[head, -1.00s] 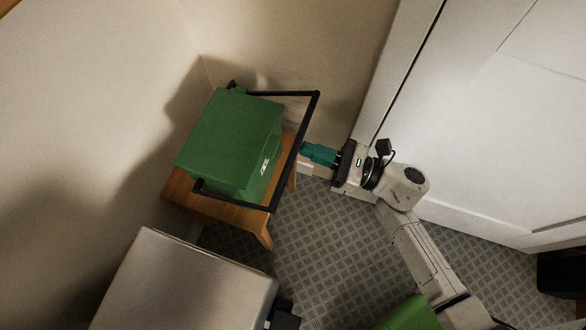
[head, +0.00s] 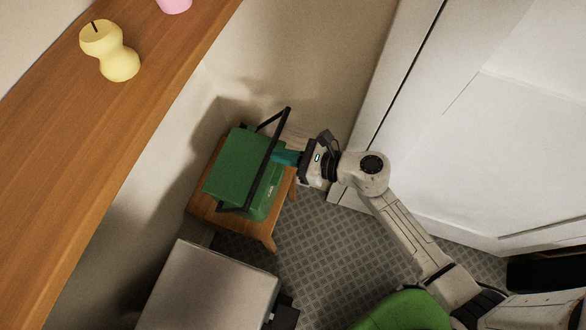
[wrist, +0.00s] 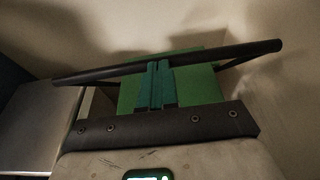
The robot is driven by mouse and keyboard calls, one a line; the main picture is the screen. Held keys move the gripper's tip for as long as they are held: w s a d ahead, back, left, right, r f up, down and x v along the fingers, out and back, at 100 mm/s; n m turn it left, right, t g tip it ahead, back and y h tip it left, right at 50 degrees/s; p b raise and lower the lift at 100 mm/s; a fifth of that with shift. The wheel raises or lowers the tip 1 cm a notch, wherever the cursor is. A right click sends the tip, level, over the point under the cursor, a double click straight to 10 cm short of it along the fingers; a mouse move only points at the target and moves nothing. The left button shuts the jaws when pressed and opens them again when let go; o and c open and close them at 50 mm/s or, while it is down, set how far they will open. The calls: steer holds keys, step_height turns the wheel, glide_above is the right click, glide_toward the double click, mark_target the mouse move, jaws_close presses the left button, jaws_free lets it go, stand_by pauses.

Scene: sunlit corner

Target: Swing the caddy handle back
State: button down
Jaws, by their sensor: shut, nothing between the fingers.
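The caddy is a green box (head: 232,165) on a small wooden stool. Its black handle (head: 262,177) is a frame whose long bar now stands over the box's right part in the head view. In the wrist view the bar (wrist: 222,54) crosses the picture at a slight slant, with the green box (wrist: 203,88) behind it. My gripper (head: 277,156) has teal fingers, shut and empty, with the tips at the bar's right side around its middle. The fingertips (wrist: 158,66) meet the bar in the wrist view and seem to touch it.
The wooden stool (head: 267,233) stands in a corner near the wall. A grey box-like unit (head: 210,285) is below it. A wooden shelf (head: 120,140) at left holds a yellow pear-shaped object (head: 112,55) and a pink item (head: 174,5). A white door (head: 480,150) is at right.

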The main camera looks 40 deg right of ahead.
steer(key=w+a+r+g+p, duration=0.1)
steer(key=w+a+r+p, duration=0.5)
steer(key=w+p, duration=0.2)
steer(key=w+a+f+g+h+b, duration=0.1)
steer(key=w+a+f, duration=0.3)
steer(key=w+a, duration=0.6)
steer(key=shift+w+h+b, duration=0.3)
steer(key=shift+w+b, duration=0.15)
steer(key=shift+w, duration=1.7)
steer(key=shift+a, duration=0.1)
step_height(320, 180, up, 10)
steer(key=w+p, duration=0.1)
steer(key=p, duration=0.8)
steer(key=shift+a+p, duration=0.35)
steer(key=shift+a, duration=0.05)
steer(key=shift+w+f, duration=0.1)
